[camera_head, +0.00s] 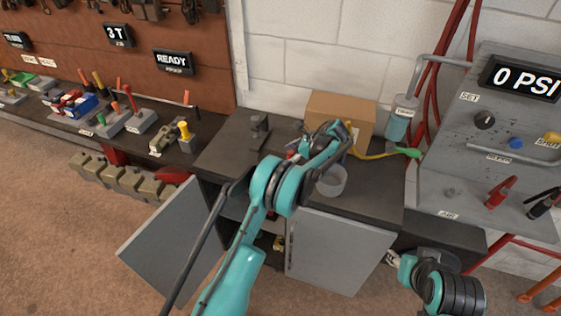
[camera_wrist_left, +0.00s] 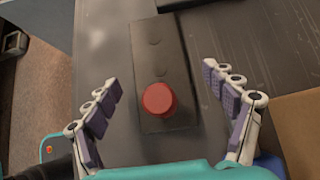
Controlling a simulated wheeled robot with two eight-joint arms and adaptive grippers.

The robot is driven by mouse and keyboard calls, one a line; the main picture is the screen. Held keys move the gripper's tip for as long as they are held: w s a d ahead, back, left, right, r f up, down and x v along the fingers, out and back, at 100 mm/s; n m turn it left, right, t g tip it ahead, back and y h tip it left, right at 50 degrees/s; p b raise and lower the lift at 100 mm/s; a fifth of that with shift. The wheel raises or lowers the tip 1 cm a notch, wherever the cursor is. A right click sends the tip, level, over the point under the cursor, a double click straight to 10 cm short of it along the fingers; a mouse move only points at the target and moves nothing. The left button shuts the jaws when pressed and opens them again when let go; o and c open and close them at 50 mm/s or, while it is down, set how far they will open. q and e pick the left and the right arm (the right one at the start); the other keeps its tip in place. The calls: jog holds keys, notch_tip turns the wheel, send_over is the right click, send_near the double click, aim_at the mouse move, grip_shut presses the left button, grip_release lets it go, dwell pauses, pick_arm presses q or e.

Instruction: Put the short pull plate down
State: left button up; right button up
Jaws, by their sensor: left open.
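A dark rectangular plate with a round red knob, which looks like the short pull plate (camera_wrist_left: 166,62), lies on the dark bench top (camera_wrist_left: 110,45) in the left wrist view. My left gripper (camera_wrist_left: 162,76) is open, with one finger on each side of the plate and a gap to it on both sides. In the head view my left gripper (camera_head: 318,140) is over the bench, in front of the cardboard box, and the arm largely hides the plate. Part of my right arm (camera_head: 440,285) shows at the lower right; its finger state is unclear.
A dark bracket (camera_head: 259,131) stands to the left. A cabinet door (camera_head: 172,245) hangs open below. A gauge panel (camera_head: 495,130) stands on the right.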

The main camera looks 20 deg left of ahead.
pick_arm(q)
jog(key=shift+a+f, duration=0.3)
jog(key=shift+r, duration=0.1)
grip_shut()
jog(key=shift+r, duration=0.2)
